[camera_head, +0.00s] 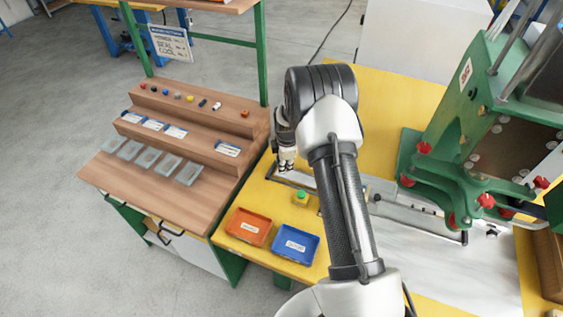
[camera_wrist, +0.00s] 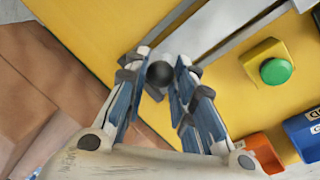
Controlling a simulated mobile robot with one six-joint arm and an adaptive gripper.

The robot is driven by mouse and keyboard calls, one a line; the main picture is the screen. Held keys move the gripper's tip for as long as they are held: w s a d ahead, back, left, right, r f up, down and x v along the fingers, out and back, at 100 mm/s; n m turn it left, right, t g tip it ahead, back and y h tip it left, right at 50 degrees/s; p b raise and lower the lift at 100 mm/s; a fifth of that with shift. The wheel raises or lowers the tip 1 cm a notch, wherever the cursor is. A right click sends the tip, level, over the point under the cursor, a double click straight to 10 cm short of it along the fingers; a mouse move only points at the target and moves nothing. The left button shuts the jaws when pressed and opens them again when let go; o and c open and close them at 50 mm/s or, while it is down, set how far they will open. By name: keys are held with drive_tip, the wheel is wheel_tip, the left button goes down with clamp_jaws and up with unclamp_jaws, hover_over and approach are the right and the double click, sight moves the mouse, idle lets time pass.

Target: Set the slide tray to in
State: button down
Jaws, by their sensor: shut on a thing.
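My gripper (camera_head: 286,165) reaches down at the left end of the slide tray (camera_head: 296,180), on the yellow bench top. In the wrist view, the fingers of my gripper (camera_wrist: 159,66) are closed around a round black knob (camera_wrist: 159,74) at the near end of the tray. The tray's grey metal bars (camera_wrist: 198,27) run from the knob toward the upper right. In the head view my gripper and arm hide the knob and part of the tray. The tray's line continues right toward the green press (camera_head: 455,125).
A green button on a yellow box (camera_head: 301,197) stands close beside the tray. An orange bin (camera_head: 249,227) and a blue bin (camera_head: 296,244) sit nearer the front. A stepped wooden stand (camera_head: 190,130) with small parts is at the left. Red knobs (camera_head: 486,200) stick out from the press.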

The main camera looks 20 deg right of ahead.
drive_tip(key=s+d, duration=0.8)
drive_tip(key=shift+s+d+b, duration=0.3)
drive_tip(key=shift+s, duration=0.05)
drive_tip(key=c, duration=1.3)
unclamp_jaws()
drive_tip(key=shift+r, duration=0.1)
drive_tip(key=r, duration=0.4)
drive_tip(key=s+r, duration=0.1)
drive_tip(key=r, duration=0.2)
drive_tip(key=s+r, duration=0.1)
drive_tip(key=r, duration=0.3)
drive_tip(key=shift+s+a+r, duration=0.1)
drive_tip(key=shift+a+r, duration=0.2)
